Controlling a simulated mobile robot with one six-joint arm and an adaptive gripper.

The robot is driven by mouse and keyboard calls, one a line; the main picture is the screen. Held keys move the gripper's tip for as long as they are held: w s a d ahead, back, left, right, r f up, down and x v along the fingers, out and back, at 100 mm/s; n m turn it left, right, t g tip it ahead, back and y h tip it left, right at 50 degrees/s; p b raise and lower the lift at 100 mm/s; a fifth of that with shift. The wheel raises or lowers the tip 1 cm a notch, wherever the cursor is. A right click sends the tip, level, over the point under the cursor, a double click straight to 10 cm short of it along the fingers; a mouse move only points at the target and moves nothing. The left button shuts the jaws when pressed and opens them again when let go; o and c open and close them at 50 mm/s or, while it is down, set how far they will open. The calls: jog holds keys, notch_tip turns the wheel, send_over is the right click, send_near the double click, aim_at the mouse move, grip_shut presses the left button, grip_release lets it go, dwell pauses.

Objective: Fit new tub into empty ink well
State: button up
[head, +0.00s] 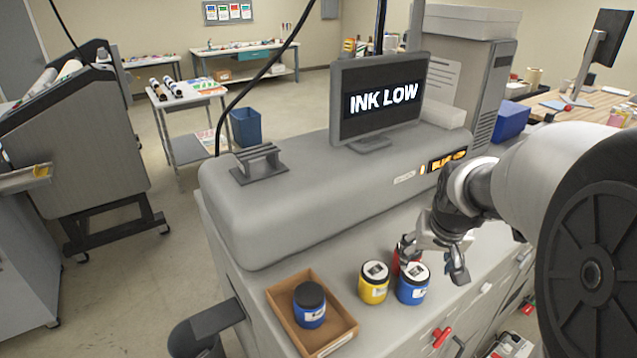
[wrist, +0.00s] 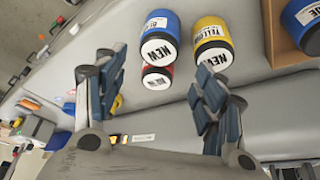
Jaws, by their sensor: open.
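Three tubs marked NEW stand close together on the machine's front ledge: a yellow tub (head: 374,288), a blue tub (head: 412,290) and a red tub (head: 396,265) behind them, partly hidden by the blue tub and my gripper. My gripper (head: 432,258) is open and empty, just right of the red tub. In the wrist view the red tub (wrist: 157,82) shows between the open fingers (wrist: 155,75), with the blue tub (wrist: 160,35) and yellow tub (wrist: 210,42) beyond. I cannot make out an empty ink well in either view.
A cardboard tray (head: 344,341) holding a dark-lidded blue tub (head: 310,310) sits left of the new tubs. A monitor (head: 378,98) on the grey machine (head: 290,215) reads INK LOW. Red handles (head: 441,338) project from the machine's front. The ledge between tray and yellow tub is narrow.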

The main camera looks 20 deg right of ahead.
aim_at(416, 274)
jog(key=b+x, duration=0.2)
jog(key=x, duration=1.2)
jog(key=shift+w+r, duration=0.1)
jog(key=shift+c, duration=0.5)
jog(key=c, duration=0.8)
jog(key=shift+c, duration=0.8)
jog(key=shift+r, duration=0.15)
